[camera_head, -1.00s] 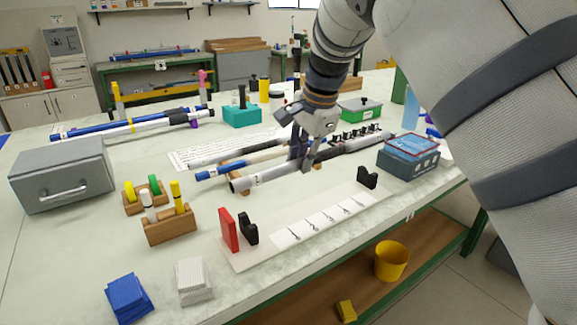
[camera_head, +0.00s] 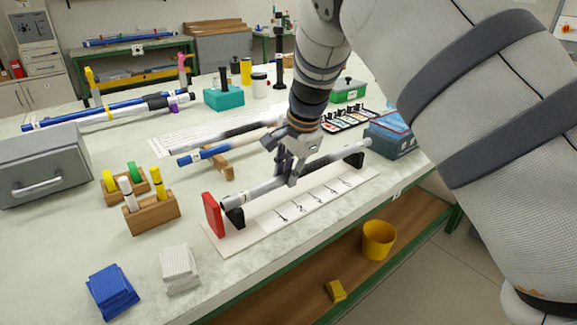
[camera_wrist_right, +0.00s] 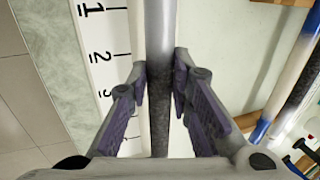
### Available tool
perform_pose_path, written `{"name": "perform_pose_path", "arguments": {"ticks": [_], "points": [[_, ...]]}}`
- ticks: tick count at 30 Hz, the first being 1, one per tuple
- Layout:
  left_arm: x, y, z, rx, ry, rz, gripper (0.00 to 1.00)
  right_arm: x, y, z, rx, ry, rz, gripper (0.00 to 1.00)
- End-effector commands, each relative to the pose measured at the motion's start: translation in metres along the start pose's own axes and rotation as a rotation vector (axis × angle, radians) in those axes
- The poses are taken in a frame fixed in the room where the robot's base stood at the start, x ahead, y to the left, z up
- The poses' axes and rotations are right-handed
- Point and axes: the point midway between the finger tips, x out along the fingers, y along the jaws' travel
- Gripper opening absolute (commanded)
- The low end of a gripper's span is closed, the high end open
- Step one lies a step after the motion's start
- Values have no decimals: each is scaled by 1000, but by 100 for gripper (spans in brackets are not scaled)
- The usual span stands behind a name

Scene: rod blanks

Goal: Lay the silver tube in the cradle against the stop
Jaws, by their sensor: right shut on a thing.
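The silver tube (camera_head: 318,164) is in my right gripper (camera_head: 286,180), which is shut on it around its middle. In the right wrist view, the tube (camera_wrist_right: 160,30) runs between the purple-padded fingers (camera_wrist_right: 160,85), pale on one part and dark and speckled on another. The tube lies along the cradle, over its black near support (camera_head: 235,217) and black far support (camera_head: 355,159). Its left end is right by the red stop (camera_head: 213,214). I cannot tell whether it touches the stop or rests on the supports. My left gripper is out of view.
The white cradle base (camera_head: 245,238) carries a numbered strip (camera_head: 310,200) along the table's front edge. A blue-ended tube (camera_head: 205,154) and a dark-and-white one (camera_head: 210,137) lie behind on wooden rests. A blue box (camera_head: 393,140) stands just beyond the far end.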

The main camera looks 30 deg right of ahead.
Motion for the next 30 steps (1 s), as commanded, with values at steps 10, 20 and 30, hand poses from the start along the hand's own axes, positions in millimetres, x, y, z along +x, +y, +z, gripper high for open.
{"name": "perform_pose_path", "arguments": {"ticks": [10, 20, 30], "points": [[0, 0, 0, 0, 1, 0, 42, 0, 0, 0, 0, 0, -1, 0], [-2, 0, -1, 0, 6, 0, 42, -1, 0, 4, 0, 0, -1, 0], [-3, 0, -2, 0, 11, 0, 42, -1, 0, 8, 0, -1, -1, 0]]}}
